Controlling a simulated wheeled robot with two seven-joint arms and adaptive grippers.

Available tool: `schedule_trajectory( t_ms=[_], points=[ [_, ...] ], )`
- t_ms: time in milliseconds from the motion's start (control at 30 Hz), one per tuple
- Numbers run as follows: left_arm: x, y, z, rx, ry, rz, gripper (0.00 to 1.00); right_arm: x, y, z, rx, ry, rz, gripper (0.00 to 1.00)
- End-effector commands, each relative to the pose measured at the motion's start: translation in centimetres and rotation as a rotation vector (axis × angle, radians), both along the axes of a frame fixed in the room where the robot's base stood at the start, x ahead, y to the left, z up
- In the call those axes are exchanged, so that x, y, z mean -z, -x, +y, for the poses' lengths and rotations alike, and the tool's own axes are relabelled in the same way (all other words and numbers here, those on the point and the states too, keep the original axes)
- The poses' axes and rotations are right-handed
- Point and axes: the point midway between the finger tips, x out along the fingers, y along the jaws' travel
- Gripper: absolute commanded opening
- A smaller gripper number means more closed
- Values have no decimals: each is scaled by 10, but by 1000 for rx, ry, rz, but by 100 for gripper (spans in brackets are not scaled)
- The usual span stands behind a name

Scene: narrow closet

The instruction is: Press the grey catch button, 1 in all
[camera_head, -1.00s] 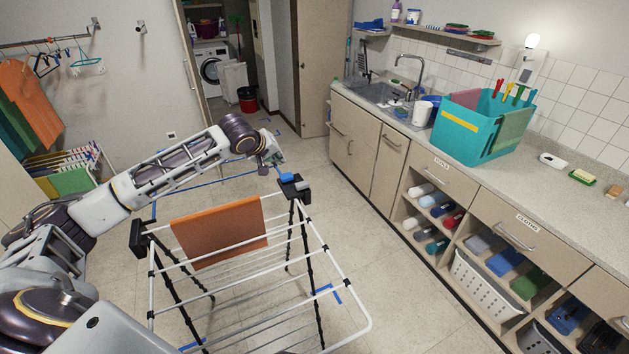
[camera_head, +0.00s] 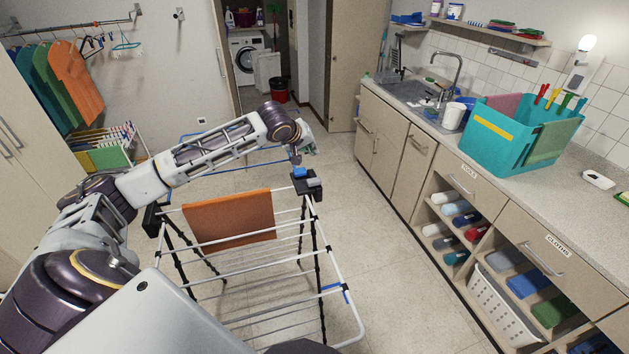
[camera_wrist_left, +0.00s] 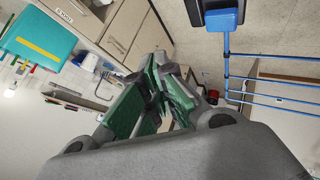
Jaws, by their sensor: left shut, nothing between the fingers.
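The drying rack (camera_head: 232,247) stands open on the floor in front of me, with an orange cloth (camera_head: 230,217) over its bars. At its back right corner is a black block (camera_head: 300,187), with the small grey catch button (camera_head: 315,182) on top beside a blue piece (camera_head: 300,173). My left gripper (camera_head: 309,150) is shut and empty. It appears just above and beyond that corner, apart from the button. Its green-padded fingers (camera_wrist_left: 158,100) fill the middle of the left wrist view, where the blue piece (camera_wrist_left: 224,19) shows at the top. I cannot make out the button there. My right gripper is out of view.
The counter (camera_head: 545,190) with drawers and shelves runs along the right. It bears a sink and a teal basket (camera_head: 500,145). Coloured clothes hang on the left wall above another rack (camera_head: 105,145). The floor between rack and counter is clear.

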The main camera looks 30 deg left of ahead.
Motion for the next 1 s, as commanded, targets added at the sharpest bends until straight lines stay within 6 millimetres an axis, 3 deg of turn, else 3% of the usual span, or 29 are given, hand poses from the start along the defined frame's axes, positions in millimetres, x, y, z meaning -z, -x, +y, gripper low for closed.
schedule_trajectory(
  t_ms=[367, 1000],
  points=[
    [15, 0, 0, 0, 0, 1, 0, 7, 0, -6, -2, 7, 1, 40],
    [48, 0, 0, 1, -1, 0, 0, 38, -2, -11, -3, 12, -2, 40]
  ],
)
